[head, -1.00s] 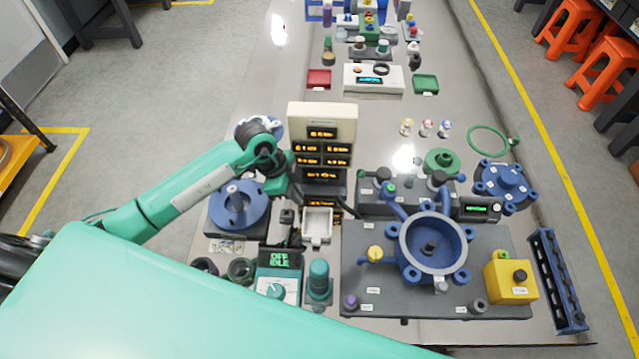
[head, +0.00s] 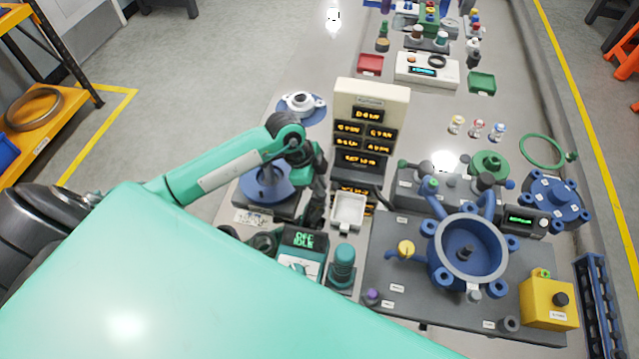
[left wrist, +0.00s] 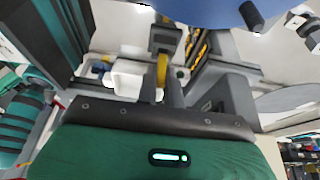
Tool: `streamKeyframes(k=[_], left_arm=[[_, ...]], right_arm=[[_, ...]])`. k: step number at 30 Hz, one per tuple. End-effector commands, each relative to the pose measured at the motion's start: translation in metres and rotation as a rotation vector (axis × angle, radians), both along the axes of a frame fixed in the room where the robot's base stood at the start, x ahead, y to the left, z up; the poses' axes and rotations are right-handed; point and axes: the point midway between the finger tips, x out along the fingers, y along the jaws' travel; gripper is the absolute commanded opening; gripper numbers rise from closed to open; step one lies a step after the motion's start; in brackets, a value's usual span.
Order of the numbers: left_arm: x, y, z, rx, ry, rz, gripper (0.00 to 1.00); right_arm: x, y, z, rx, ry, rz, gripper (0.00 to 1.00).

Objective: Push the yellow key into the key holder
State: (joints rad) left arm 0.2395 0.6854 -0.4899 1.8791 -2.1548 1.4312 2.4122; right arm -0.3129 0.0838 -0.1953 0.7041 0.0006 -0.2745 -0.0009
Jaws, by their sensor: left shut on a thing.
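My left gripper (head: 314,208) points down beside the display tower, left of the white open box. In the left wrist view my left gripper (left wrist: 166,78) is shut on a thin yellow piece, which looks like the yellow key (left wrist: 162,70). The key is seen nearly edge-on, and its lower end is hidden by the dark finger. In the head view the arm and fingers hide the key. I cannot make out the key holder for certain; dark parts crowd around the fingertips. My right gripper is in neither view.
The display tower (head: 368,120) and white box (head: 348,211) stand close right of the gripper. A blue round fixture (head: 262,181) is just left. A teal meter (head: 302,245) and teal cylinder (head: 342,266) stand in front. The blue vessel (head: 468,251) is farther right.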

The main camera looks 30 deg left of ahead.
Motion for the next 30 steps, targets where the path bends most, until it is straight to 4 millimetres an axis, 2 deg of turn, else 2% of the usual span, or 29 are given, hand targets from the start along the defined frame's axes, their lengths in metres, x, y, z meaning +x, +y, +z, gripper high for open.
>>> streamKeyframes(k=[14,30], left_arm=[[0.0001,0.0,0.0004,0.0,0.0,0.0,0.0],[0.0003,-0.0001,-0.0087,0.0,0.0,0.001,0.0]], right_arm=[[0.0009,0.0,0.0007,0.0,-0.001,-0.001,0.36],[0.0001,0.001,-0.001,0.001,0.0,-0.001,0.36]])
